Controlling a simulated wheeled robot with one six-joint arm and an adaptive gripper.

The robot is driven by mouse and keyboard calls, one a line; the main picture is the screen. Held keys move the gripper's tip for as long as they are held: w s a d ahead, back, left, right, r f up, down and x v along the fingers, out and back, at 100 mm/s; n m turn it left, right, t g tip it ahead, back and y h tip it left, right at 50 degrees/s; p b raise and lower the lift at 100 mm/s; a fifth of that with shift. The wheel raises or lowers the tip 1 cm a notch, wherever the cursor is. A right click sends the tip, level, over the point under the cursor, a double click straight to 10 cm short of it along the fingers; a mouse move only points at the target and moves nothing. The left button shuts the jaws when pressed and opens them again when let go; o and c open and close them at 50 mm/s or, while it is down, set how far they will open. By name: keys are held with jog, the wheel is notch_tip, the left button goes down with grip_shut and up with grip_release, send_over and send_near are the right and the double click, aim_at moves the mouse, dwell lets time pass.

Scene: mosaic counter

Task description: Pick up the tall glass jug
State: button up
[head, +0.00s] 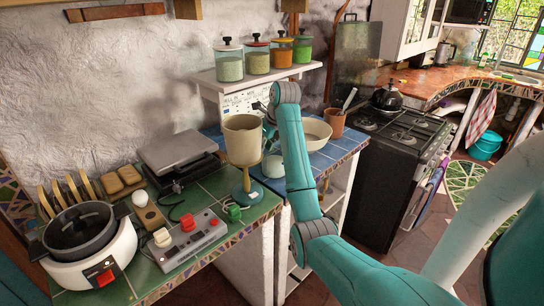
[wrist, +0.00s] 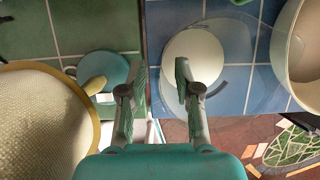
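The tall glass jug (wrist: 236,72) is clear and hard to make out. In the wrist view its faint outline surrounds a pale round disc on blue tiles, right of centre. In the head view what looks like the jug (head: 272,166) is a pale, see-through shape just left of my arm, partly hidden by it. My gripper (wrist: 161,72) is open, pointing down over the counter, with nothing seen between its fingers. Its right finger overlaps the left part of the jug's outline; I cannot tell whether they touch. In the head view my arm mostly hides the gripper.
A large tan goblet (head: 242,143) with a teal foot stands close left of the gripper; its bowl fills the wrist view's left edge (wrist: 42,120). A cream bowl (head: 315,131) is close right. A shelf (head: 258,79) with several jars is behind. A control box (head: 190,241) is in front.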

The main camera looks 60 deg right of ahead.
jog(key=shift+w+f, duration=0.1)
jog(key=shift+f, duration=0.25)
grip_shut()
jog(key=shift+d+r, duration=0.1)
jog(key=shift+r, duration=0.05)
